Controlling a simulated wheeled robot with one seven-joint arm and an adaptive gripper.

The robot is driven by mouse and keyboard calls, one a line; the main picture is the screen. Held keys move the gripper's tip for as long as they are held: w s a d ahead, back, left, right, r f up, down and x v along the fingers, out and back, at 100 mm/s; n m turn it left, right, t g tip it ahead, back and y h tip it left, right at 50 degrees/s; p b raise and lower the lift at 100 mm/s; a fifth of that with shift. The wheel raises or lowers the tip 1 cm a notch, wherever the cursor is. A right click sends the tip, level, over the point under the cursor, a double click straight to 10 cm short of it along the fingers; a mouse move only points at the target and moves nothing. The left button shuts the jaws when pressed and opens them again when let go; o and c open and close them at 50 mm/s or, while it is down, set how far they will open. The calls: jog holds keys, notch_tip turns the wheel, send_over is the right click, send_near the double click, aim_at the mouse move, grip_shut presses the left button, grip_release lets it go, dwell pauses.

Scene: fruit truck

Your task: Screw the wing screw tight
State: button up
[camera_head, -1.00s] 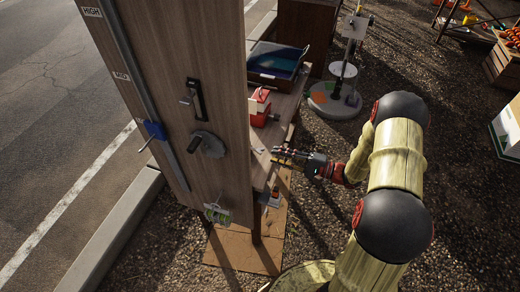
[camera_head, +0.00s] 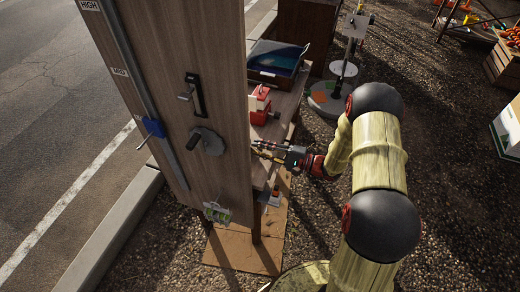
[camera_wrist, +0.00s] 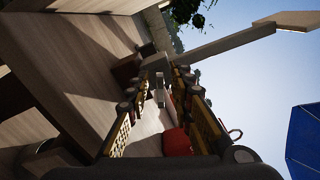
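I cannot clearly pick out the wing screw in either view. A blue slider (camera_head: 153,128) with a thin metal rod sits on the metal rail of the tall wooden panel (camera_head: 222,90), on its left side; whether this carries the screw I cannot tell. The panel also has a black latch (camera_head: 196,94) and a grey disc with a dark handle (camera_head: 207,142). My gripper (camera_head: 259,148) is just right of the panel's edge, over the workbench, pointing left. In the wrist view my gripper (camera_wrist: 160,92) has its fingers apart, with nothing seen held between them.
A red device (camera_head: 260,104) and a blue-lined tray (camera_head: 277,63) stand on the workbench (camera_head: 262,174) behind the panel. A round-based stand (camera_head: 330,99) is behind my arm.

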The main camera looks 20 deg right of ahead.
jog(key=shift+c, duration=1.1)
grip_shut()
